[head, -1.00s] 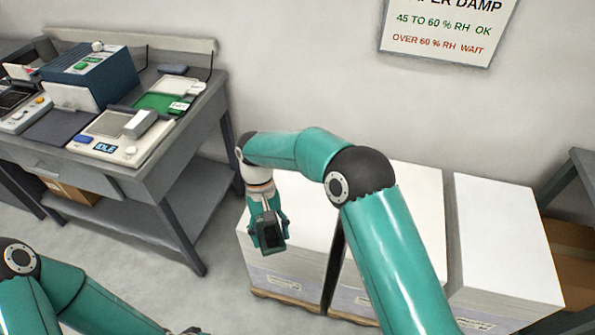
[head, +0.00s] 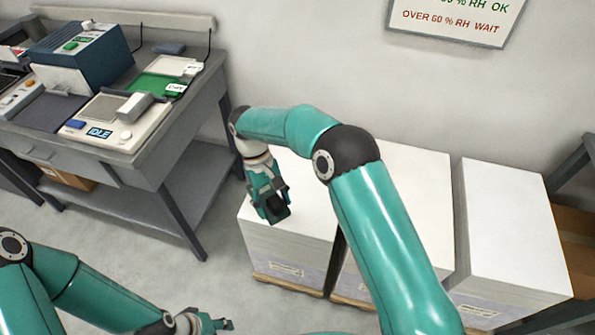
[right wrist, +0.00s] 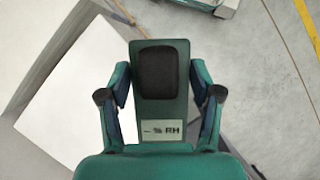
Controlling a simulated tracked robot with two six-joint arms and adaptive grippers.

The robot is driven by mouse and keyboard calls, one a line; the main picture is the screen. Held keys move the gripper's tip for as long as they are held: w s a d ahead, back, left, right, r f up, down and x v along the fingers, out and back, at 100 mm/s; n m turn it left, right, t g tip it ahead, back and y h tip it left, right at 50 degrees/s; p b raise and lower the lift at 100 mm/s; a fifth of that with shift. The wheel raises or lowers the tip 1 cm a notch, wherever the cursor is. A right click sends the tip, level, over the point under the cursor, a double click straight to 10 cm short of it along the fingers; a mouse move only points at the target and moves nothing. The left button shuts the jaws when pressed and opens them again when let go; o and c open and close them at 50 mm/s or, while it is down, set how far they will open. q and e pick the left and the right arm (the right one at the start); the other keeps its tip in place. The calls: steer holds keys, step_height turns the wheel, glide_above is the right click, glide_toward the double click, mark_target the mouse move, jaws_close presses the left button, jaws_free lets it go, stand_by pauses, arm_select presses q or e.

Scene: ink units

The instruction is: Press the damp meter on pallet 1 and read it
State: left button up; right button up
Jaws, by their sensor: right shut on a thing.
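My right gripper (head: 266,200) is shut on the damp meter (head: 277,208), above the front part of the leftmost white paper stack (head: 303,182). In the right wrist view the meter (right wrist: 160,112) is a dark green slab between the two fingers, with a black pad at its far end. Its small pale display (right wrist: 161,131) reads "-- % RH", with no number. I cannot tell whether the meter touches the paper. The labels on the stacks are too small to read. My left gripper (head: 212,324) is low at the bottom edge, partly cut off, away from the stacks.
More white stacks (head: 510,215) stand to the right on pallets. A wall sign (head: 455,20) reads "over 60 % RH wait". A grey bench (head: 150,165) at left holds a scale (head: 118,120) showing "IDLE" and a blue box (head: 85,55). Floor is clear between bench and stacks.

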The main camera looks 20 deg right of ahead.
steer(key=w+d+f+n+t+h+b, duration=0.35)
steer(key=w+d+f+n+b, duration=0.45)
steer(key=n, duration=0.6)
steer(key=n+t+y+b, duration=0.2)
steer(key=n+t+b, duration=0.25)
steer(key=n, duration=0.75)
glide_above(299, 184)
steer(key=s, duration=0.1)
step_height(299, 184, down, 3)
steer(key=f+b, duration=0.5)
steer(key=shift+s+a+f+b, duration=0.1)
steer(key=shift+a+f+b, duration=0.2)
steer(key=shift+a+b, duration=0.05)
steer(key=shift+f, duration=0.35)
steer(key=shift+f, duration=0.1)
stand_by(0.3)
step_height(299, 184, up, 7)
steer(key=p, duration=0.7)
stand_by(1.3)
